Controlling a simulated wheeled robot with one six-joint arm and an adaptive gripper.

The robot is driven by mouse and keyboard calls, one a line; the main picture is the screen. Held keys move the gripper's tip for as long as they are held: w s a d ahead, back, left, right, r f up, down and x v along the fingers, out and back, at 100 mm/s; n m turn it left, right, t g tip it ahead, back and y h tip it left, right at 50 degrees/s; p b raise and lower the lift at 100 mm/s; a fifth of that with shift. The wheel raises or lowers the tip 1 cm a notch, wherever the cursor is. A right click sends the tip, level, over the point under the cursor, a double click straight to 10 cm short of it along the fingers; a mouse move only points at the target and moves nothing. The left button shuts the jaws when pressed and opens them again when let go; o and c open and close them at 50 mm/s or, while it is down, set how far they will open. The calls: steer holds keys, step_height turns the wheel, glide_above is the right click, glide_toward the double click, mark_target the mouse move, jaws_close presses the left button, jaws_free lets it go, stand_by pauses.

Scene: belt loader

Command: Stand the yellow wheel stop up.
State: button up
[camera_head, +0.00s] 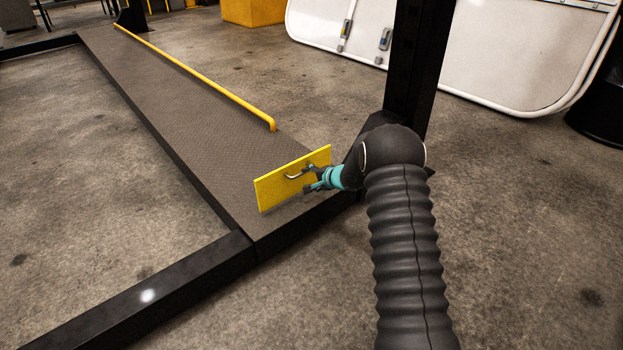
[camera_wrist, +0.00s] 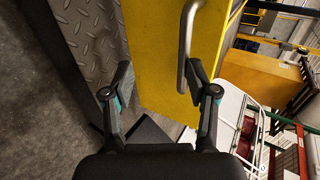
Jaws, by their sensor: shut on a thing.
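The yellow wheel stop (camera_head: 280,187) is a flat plate standing about upright on its long edge, across the near end of the dark treadplate ramp (camera_head: 180,100). A bent metal handle (camera_head: 298,174) sticks out from its near face. My gripper (camera_head: 312,181) is at the plate's right half, beside the handle, and is shut on the wheel stop. In the wrist view the plate (camera_wrist: 160,60) lies between my two fingers (camera_wrist: 160,85), with the handle (camera_wrist: 185,45) close to the right finger. The exact contact on the plate is hard to tell.
A yellow rail (camera_head: 195,72) runs along the ramp's right side and ends beyond the stop. A black post (camera_head: 410,65) stands right behind my arm. A white panel (camera_head: 510,55) is at the back right. Black frame bars (camera_head: 150,295) edge the open concrete floor at left.

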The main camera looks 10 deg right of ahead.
steer(key=v, duration=1.2)
steer(key=shift+a, duration=0.1)
steer(key=s+a+f+g+y, duration=0.1)
steer(key=s+a+f+g, duration=0.15)
steer(key=s, duration=0.25)
steer(key=s+a+r+n+g+p, duration=0.1)
steer(key=s+r+n+g, duration=0.15)
steer(key=s, duration=0.55)
steer(key=s+a+r+n+g+p, duration=0.1)
steer(key=s+r+n+g, duration=0.1)
steer(key=s+r, duration=0.35)
steer(key=s+d+r+n+t+h+p, duration=0.1)
steer(key=s+d+r+n+h+p, duration=0.1)
steer(key=s+r, duration=1.1)
steer(key=s+d+r+n+t+h+p, duration=0.2)
steer(key=s+r+n+h+p, duration=0.2)
steer(key=s+r, duration=0.9)
steer(key=s+h+p, duration=0.1)
steer(key=s+p, duration=0.1)
steer(key=shift+s+d+n+p, duration=0.25)
steer(key=shift+s+n+p, duration=0.1)
steer(key=shift+s+p, duration=0.05)
